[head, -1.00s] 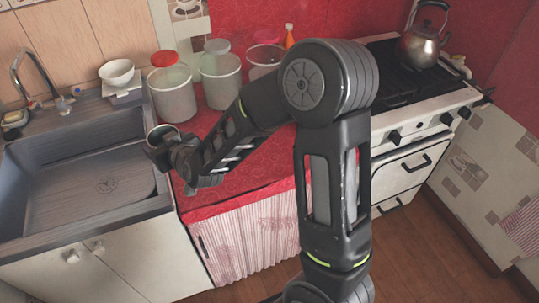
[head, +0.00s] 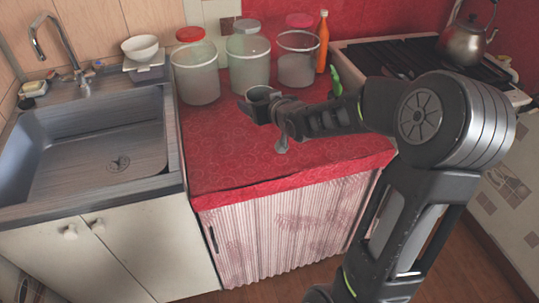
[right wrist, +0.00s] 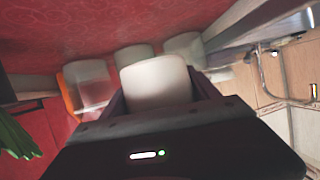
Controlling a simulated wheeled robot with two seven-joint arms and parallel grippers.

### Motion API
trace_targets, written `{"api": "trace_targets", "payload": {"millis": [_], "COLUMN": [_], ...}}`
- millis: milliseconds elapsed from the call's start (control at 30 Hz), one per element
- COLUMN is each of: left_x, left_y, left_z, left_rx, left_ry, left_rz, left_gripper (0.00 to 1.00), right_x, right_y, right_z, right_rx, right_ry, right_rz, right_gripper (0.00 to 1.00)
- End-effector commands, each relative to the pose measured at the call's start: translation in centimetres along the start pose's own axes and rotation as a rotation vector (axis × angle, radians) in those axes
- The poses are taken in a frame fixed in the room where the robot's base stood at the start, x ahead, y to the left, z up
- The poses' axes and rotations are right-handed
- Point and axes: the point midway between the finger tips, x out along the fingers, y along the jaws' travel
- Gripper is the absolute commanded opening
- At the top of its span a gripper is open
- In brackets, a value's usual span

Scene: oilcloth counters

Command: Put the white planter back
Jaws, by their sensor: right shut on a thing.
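The white planter (right wrist: 157,82) is between the fingers of my right gripper in the right wrist view, its pale, rounded side facing the camera. In the head view only the rim and dark inside of the planter (head: 264,92) show clearly; the fingers hide much of the rest. My right gripper (head: 258,106) is shut on it and holds it over the red counter (head: 230,150), in front of the jars. The gap to the cloth is hard to judge. My left gripper is not in view.
A green leaf-like thing (head: 336,82) shows behind my right arm. The sink (head: 90,140) is left, the stove (head: 400,55) right. The counter's front left is clear.

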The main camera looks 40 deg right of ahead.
Motion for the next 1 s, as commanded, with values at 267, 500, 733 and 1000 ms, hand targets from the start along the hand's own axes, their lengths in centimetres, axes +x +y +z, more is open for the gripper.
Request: {"api": "trace_targets", "payload": {"millis": [267, 500, 733, 1000], "left_x": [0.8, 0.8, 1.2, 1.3], "left_y": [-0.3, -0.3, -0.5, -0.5], "left_z": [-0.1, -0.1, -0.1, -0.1], "left_rx": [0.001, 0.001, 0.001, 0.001], "left_ry": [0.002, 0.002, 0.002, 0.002], "left_rz": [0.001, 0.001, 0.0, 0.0], "left_gripper": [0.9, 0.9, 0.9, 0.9], "right_x": [-0.4, -0.2, 1.3, 2.0], "right_y": [2.2, 2.2, 2.3, 2.4], "right_z": [0.3, 0.9, 4.5, 6.2], "right_rx": [0.009, 0.01, 0.011, 0.009], "right_ry": [0.004, 0.001, -0.002, 0.003], "right_rz": [0.021, 0.02, 0.019, 0.02], "right_gripper": [0.25, 0.25, 0.25, 0.25]}}
